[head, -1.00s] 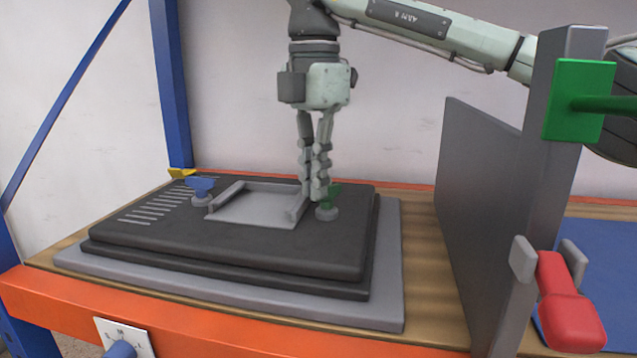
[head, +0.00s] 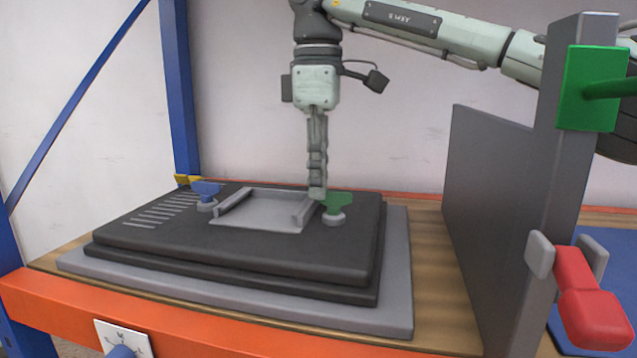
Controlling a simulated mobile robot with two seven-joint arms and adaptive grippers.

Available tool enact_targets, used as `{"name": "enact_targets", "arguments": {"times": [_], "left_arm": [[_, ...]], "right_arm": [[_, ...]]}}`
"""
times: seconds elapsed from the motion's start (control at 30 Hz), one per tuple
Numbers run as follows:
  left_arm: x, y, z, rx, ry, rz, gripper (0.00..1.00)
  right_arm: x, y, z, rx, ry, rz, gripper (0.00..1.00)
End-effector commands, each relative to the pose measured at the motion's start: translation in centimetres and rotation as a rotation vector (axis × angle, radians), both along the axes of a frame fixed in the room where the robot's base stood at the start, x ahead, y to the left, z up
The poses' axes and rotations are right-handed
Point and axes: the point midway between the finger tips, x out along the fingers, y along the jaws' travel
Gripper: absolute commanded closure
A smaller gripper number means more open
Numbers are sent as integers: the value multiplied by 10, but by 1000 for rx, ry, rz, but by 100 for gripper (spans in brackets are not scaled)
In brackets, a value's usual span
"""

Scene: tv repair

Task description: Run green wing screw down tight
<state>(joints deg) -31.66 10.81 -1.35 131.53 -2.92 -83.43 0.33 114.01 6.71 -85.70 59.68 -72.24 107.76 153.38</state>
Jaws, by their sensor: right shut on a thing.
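The green wing screw (head: 338,203) stands upright in a grey round collar at the right side of the black TV back panel (head: 250,250). My right gripper (head: 318,192) points straight down with its fingers shut on the left part of the green wing. The fingers are seen nearly edge-on, and they hide a little of the wing. The green wing shows broad to the camera. My left gripper is not in view.
A blue wing screw (head: 206,189) and a yellow one (head: 186,180) stand at the panel's left and back. A grey recessed bracket (head: 262,211) lies between blue and green. A grey upright divider (head: 490,200) with a red-handled tool (head: 590,300) stands right.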

Motion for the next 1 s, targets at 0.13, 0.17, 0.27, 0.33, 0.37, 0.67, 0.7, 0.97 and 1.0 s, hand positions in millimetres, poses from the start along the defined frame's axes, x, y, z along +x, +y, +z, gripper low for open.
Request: {"name": "enact_targets", "arguments": {"times": [0.13,0.17,0.27,0.33,0.37,0.67,0.7,0.97,1.0], "left_arm": [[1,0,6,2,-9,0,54],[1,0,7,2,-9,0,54],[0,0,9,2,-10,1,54],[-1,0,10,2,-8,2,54],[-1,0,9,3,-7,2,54],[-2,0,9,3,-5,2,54],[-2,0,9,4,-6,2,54],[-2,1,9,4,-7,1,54],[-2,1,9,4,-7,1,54]], "right_arm": [[3,1,5,9,-11,-55,100],[3,1,5,9,-11,-63,100],[3,1,5,9,-11,-83,100],[4,1,5,9,-11,-90,100],[4,1,5,9,-11,-93,100],[4,1,5,10,-11,-98,100],[4,1,5,10,-11,-98,100],[3,0,3,6,-7,-96,73],[3,0,3,5,-6,-96,73]]}}
